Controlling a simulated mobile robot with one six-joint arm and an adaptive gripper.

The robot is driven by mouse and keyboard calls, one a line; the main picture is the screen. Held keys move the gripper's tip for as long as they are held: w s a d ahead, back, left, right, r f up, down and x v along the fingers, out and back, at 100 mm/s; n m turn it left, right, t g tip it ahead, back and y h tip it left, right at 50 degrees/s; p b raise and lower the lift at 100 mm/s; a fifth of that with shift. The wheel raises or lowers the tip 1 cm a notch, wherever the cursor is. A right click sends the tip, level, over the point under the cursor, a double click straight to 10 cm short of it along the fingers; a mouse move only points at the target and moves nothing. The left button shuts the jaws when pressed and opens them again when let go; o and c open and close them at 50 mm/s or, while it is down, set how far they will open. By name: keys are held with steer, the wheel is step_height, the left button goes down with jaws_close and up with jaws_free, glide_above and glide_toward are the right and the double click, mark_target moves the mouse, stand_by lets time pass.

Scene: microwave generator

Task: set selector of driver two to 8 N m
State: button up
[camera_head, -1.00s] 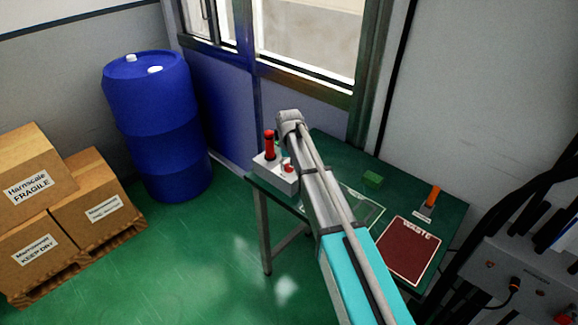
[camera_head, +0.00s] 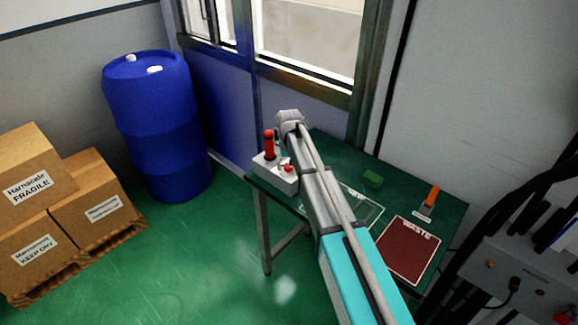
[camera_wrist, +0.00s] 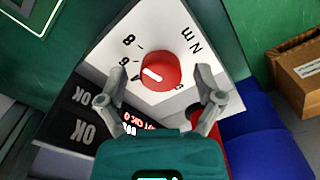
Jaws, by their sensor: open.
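The selector is a round red knob (camera_wrist: 160,69) on a white panel (camera_wrist: 175,28) in the wrist view. A white pointer line on it points left, toward a printed mark that looks like 6. An 8 is printed above that, and N m to the right. My gripper (camera_wrist: 154,92) is open. Its two fingers stand apart on the left and right of the knob's near side, with nothing held. In the head view, a grey box (camera_head: 273,178) at the table's left corner carries a red knob (camera_head: 289,169) and a red-handled driver (camera_head: 269,144). The gripper is hidden there.
A blue drum (camera_head: 155,125) and cardboard boxes (camera_head: 95,190) stand on the floor to the left.

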steer(key=shift+n, duration=0.3)
steer(key=n, duration=1.2)
steer(key=shift+r+n+p, duration=0.3)
steer(key=shift+r+n, duration=0.05)
steer(key=shift+n, duration=0.05)
step_height(320, 180, up, 13)
steer(key=p, duration=1.4)
steer(key=s+d+f+m+b, duration=0.6)
steer(key=s+d+m, duration=0.1)
steer(key=s+d, duration=0.3)
steer(key=s+d+f+m+b, duration=0.6)
steer(key=s+d, duration=0.5)
steer(key=s, duration=0.2)
steer(key=shift+s+d+f+m+b, duration=0.2)
steer(key=shift+d+m+b, duration=0.1)
steer(key=shift+m+b, duration=0.55)
